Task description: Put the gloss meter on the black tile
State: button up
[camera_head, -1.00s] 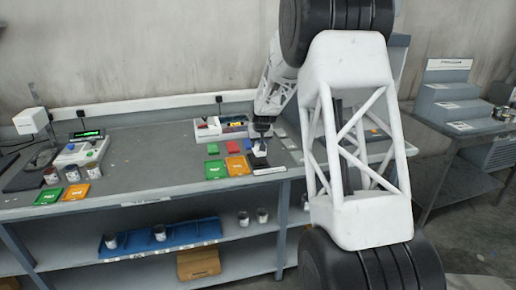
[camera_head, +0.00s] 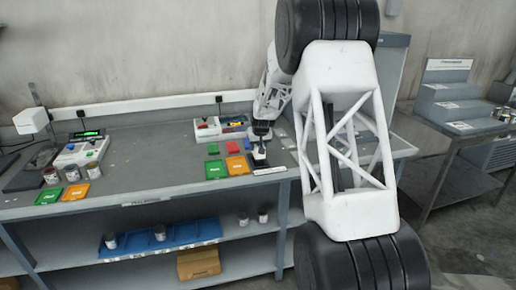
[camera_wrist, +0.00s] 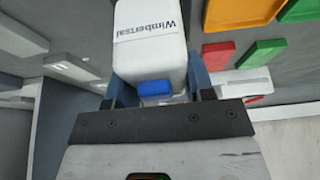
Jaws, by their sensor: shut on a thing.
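The gloss meter is a white block-shaped device (camera_wrist: 150,40) with dark lettering and a blue button. In the wrist view it sits between the two fingers of my gripper (camera_wrist: 155,80), which is shut on it. In the head view my gripper (camera_head: 261,141) points down at the right part of the bench, with the small white gloss meter (camera_head: 259,155) under it. The black tile (camera_head: 262,166) lies at the bench's front edge, directly below or just beside the meter. I cannot tell whether they touch. The tile is not clearly visible in the wrist view.
Orange (camera_head: 238,165) and green (camera_head: 216,169) tiles lie just left of the meter, with smaller red and green ones behind. A white organiser tray (camera_head: 208,131) stands at the back. Cans and a lit-display instrument (camera_head: 82,152) stand at left. The bench middle is clear.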

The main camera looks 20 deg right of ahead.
jog(key=shift+f, duration=0.5)
jog(key=shift+f, duration=0.1)
jog(key=o, duration=1.3)
jog(key=shift+f, duration=0.1)
jog(key=v, duration=1.1)
jog(key=shift+s+r, duration=0.25)
jog(key=shift+r, duration=0.35)
jog(key=shift+s+r, duration=0.1)
